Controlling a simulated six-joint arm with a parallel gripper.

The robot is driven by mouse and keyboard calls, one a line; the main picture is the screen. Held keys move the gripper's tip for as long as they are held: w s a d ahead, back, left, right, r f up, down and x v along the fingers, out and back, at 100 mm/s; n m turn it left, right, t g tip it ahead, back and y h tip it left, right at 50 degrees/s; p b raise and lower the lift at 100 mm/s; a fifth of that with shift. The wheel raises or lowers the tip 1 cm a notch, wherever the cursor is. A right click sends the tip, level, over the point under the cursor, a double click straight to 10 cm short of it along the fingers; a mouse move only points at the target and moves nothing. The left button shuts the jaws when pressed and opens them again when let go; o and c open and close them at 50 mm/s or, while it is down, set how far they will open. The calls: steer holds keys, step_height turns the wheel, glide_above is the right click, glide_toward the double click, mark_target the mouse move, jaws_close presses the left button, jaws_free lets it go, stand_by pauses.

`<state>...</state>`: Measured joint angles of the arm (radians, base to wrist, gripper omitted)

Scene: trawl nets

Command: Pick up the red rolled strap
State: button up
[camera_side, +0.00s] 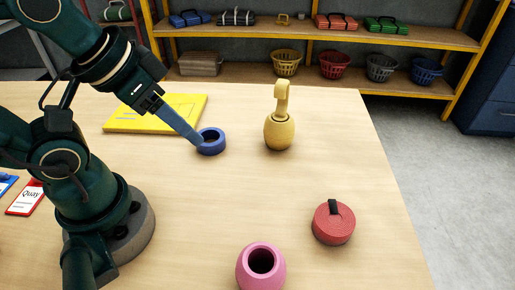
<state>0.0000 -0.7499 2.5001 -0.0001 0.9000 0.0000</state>
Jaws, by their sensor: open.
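The red rolled strap (333,223) lies flat on the table's right part, a round coil with a black band over its top. My gripper (197,139) is at the upper left of the table, well away from the red strap. From this angle I cannot tell whether the fingers touch the blue roll.
A yellow knobbed object (279,130) stands behind the red strap. A pink vase (261,268) stands at the front edge. A yellow folder (155,113) lies behind my gripper. The table (225,200) is bare between the blue roll and red strap. Shelves (330,82) with baskets stand behind.

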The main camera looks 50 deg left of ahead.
steer(key=o, duration=0.8)
